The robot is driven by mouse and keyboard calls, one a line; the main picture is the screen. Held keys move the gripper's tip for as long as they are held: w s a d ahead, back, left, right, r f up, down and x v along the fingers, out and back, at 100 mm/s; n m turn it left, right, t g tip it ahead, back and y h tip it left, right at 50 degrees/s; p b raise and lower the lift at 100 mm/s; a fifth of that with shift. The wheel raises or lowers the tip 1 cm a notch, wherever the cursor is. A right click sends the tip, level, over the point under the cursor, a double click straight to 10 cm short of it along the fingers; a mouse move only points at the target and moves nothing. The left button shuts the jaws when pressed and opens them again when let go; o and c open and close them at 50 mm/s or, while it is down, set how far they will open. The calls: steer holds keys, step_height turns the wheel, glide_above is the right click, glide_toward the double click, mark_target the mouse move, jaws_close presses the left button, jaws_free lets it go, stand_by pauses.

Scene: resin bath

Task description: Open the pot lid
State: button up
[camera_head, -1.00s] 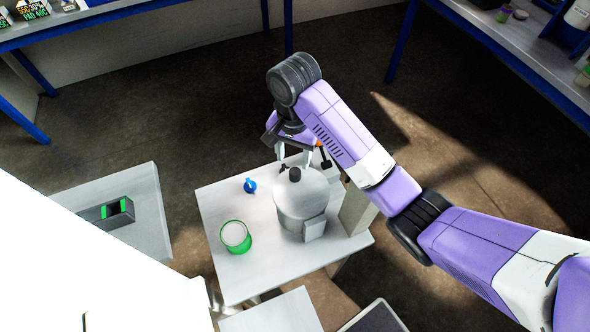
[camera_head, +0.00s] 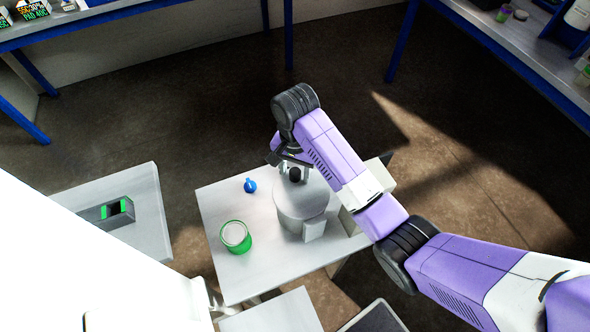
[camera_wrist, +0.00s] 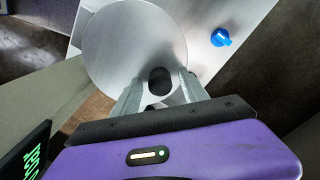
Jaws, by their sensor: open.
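A grey metal pot (camera_head: 300,212) stands on the small white table. Its round flat lid (camera_head: 312,190) is on it, with a dark knob (camera_head: 295,174) on top. In the wrist view the lid (camera_wrist: 130,45) is a pale disc and the knob (camera_wrist: 159,80) is at its near edge in the picture. My gripper (camera_wrist: 160,85) is open, with one finger on each side of the knob. In the head view my gripper (camera_head: 294,172) is over the pot, partly hidden by my arm. I cannot tell whether the fingers touch the knob.
A blue object (camera_head: 250,185) and a green-rimmed container (camera_head: 235,237) stand on the white table (camera_head: 270,270), left of the pot. A beige block (camera_head: 352,222) stands right of the pot. A lower surface at left holds a grey box with green marks (camera_head: 108,213).

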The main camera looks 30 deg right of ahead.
jaws_close()
stand_by(1.3)
